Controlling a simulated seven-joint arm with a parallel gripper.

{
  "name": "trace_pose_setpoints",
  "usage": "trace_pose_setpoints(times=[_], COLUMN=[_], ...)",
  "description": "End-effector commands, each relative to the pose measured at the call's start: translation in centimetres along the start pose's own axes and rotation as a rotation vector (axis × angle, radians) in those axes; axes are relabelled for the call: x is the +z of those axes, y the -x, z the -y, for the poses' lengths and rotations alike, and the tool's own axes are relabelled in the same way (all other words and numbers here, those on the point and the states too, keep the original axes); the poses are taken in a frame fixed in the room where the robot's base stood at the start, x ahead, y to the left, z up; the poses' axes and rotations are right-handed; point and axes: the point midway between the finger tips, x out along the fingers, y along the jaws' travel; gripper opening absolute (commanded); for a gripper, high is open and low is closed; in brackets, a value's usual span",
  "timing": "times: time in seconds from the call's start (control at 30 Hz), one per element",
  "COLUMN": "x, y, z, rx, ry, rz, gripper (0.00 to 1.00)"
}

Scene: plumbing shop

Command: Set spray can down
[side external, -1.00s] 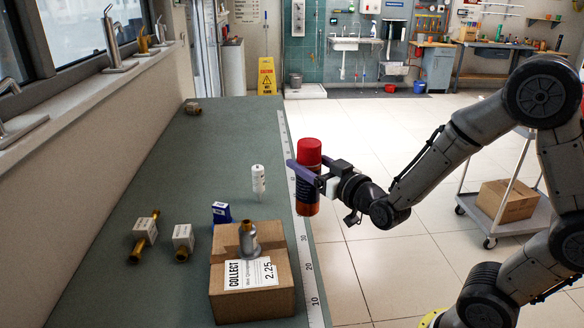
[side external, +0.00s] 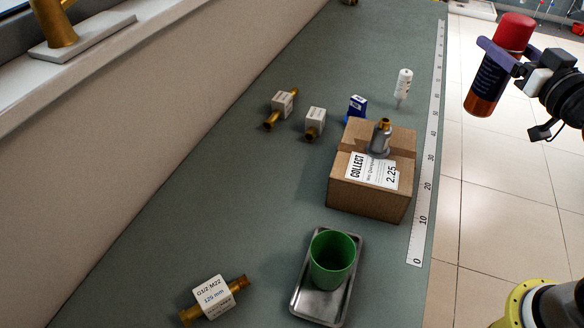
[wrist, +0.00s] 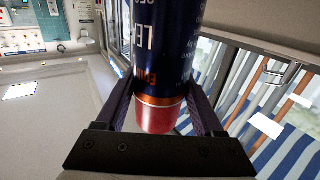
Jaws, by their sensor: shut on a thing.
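The spray can (side external: 488,85) is dark blue with a red cap and an orange lower band. My gripper (side external: 500,54) is shut on it below the cap, at the upper right of the side external view. The can is in the air, cap up, and appears over the floor beyond the counter's right edge. In the wrist view the can (wrist: 170,45) sits between both fingers, with its red cap towards the bottom of the picture. The green counter (side external: 215,185) lies to the left of the can.
A cardboard box (side external: 366,190) with a metal fitting on top stands near the ruler (side external: 428,165) on the counter edge. A white bottle (side external: 403,84), a blue box (side external: 357,107) and brass fittings (side external: 282,104) stand behind. A green cup (side external: 332,262) is on a metal tray (side external: 318,305) in front.

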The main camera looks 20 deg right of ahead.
Motion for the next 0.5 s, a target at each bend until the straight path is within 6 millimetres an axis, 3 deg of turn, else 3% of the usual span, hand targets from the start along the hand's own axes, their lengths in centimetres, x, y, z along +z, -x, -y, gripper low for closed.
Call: trace_pose_setpoints(times=[0.03, 0.2, 0.5], x=[-1.4, -4.9, -5.3], y=[0.0, 0.0, -2.5], z=[0.0, 0.2, 7.3], rx=[0.000, -0.005, -0.120], ry=[-0.003, -0.003, -0.008], rz=[-0.008, -0.006, -0.015], gripper=[0.00, 0.00, 0.00])
